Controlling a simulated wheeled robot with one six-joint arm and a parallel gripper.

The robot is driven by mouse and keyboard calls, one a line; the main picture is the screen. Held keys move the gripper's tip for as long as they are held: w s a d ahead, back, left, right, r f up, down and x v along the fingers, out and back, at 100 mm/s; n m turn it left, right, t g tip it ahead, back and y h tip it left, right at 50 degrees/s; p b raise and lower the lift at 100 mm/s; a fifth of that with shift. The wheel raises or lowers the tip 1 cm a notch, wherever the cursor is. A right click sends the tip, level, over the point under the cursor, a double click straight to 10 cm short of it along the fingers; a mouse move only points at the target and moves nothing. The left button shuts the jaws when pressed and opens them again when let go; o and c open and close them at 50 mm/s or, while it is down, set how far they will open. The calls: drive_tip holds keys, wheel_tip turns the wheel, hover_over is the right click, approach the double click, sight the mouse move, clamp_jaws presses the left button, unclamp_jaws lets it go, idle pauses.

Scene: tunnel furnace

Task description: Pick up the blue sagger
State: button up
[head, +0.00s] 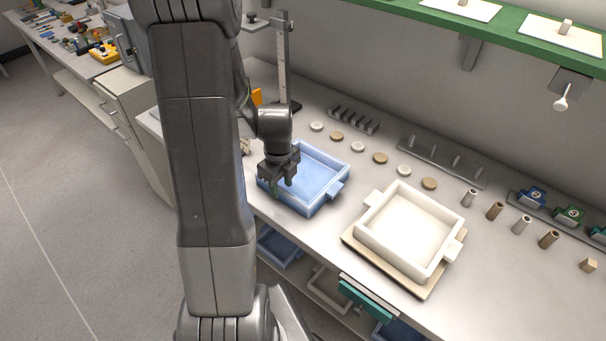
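The blue sagger (318,176) is a square open tray with side lugs, standing on the pale workbench. One lug shows at its right side, and its left part is hidden behind my arm and gripper. My gripper (281,190) points down at the left side of the blue sagger. Its fingers appear apart, near the sagger's left wall. I cannot tell whether they touch it or straddle a lug there.
A white sagger (408,232) stands on a beige board right of the blue one. Several small discs (380,158) and cylinders (496,211) line the bench behind. A green shelf (500,32) overhangs the back. An upright ruler stand (283,65) rises behind my gripper.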

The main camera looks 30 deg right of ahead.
drive_tip(key=shift+f, duration=0.9)
clamp_jaws()
drive_tip(key=shift+r, duration=0.1)
idle(0.7)
